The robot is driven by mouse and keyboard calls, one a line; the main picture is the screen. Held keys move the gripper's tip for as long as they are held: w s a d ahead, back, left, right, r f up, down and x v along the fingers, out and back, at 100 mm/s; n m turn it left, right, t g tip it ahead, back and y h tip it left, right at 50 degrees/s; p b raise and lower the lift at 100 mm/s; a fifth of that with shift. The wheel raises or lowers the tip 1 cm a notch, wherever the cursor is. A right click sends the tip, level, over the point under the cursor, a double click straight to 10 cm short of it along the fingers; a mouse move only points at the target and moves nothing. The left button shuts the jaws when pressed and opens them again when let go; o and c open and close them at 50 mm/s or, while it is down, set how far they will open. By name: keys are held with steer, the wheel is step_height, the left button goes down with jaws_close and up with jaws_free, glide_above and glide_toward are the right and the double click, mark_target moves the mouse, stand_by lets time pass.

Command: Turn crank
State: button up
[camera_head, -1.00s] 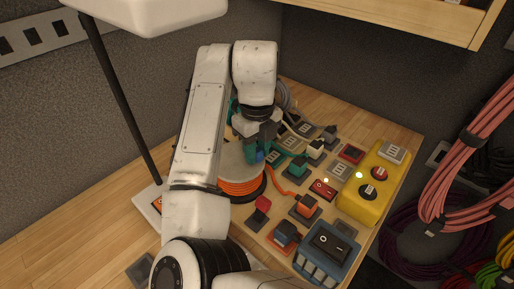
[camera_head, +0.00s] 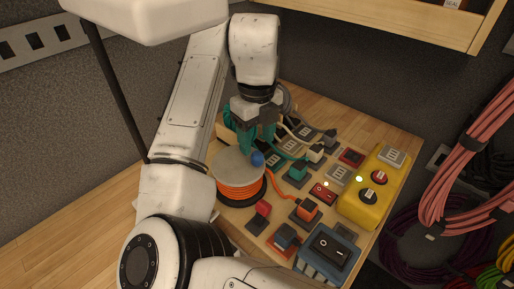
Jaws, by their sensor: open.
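The crank is a spool with a grey disc top (camera_head: 232,168) and orange cord (camera_head: 240,191) wound around its side. A blue knob (camera_head: 257,158) stands on the disc near its right edge. My gripper (camera_head: 255,145), with teal fingers, is just behind and above the knob, pointing down. It is open, and its fingers look apart from the knob, though the exact gap is hard to tell. The spool's far edge is partly hidden behind the fingers.
Right of the spool are several sockets, plugs and a red switch (camera_head: 322,191). A yellow box (camera_head: 372,189) with buttons and a blue box (camera_head: 327,251) with a black rocker switch stand farther right. Bare wooden table (camera_head: 70,235) lies at left. A shelf (camera_head: 400,18) overhangs the back.

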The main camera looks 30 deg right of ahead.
step_height(320, 180, up, 6)
steer(key=shift+f, duration=0.15)
steer(key=shift+a, duration=0.1)
steer(key=shift+c, duration=0.2)
